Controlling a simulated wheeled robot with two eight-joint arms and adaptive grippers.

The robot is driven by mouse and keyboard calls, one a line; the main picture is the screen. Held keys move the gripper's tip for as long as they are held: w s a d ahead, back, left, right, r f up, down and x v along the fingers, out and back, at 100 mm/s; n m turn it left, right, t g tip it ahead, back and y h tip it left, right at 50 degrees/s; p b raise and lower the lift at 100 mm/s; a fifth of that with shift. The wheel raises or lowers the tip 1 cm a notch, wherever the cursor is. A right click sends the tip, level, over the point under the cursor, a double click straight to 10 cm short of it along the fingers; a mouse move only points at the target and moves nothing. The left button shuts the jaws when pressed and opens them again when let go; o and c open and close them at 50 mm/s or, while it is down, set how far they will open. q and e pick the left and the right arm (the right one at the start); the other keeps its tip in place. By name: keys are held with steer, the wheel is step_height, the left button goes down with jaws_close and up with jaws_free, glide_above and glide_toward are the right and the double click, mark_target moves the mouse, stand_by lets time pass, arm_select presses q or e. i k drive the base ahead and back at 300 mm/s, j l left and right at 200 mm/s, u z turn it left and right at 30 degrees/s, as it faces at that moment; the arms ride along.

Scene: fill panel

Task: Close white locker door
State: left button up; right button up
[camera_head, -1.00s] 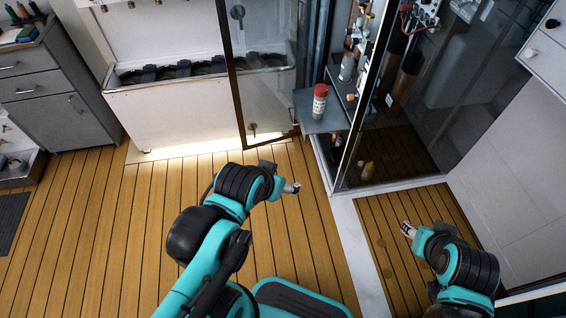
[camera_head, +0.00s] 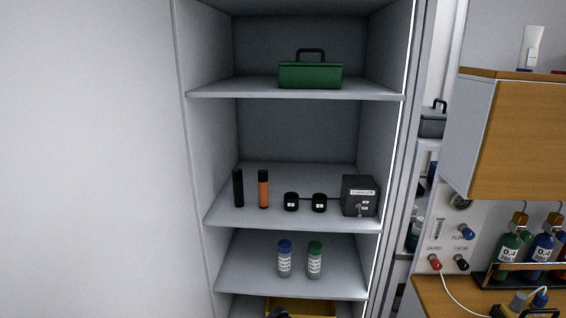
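The white locker (camera_head: 216,130) stands open in the head view, with its shelves and contents showing. A large plain white panel (camera_head: 85,160) fills the left of the view and meets the locker's left side; it looks like the door, swung wide open. No handle shows on it, and its outer edge is out of the picture. Neither of my grippers is in view.
Shelves hold a green toolbox (camera_head: 310,75), a dark box (camera_head: 359,195), small cylinders and two bottles (camera_head: 314,260). A yellow tray (camera_head: 318,309) is low down. A wooden cabinet (camera_head: 532,140) and gas bottles (camera_head: 509,248) stand on the right.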

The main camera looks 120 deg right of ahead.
mark_target(98, 217)
steer(key=k+j+z, duration=0.1)
steer(key=z, duration=2.55)
steer(key=i+j+z, duration=0.15)
steer(key=z, duration=1.45)
steer(key=k+l, duration=0.15)
steer(key=k, duration=0.15)
steer(key=u, duration=0.45)
steer(key=k+u, duration=0.15)
steer(key=u, duration=0.7)
steer(key=k+u, duration=0.1)
steer(key=u, duration=0.3)
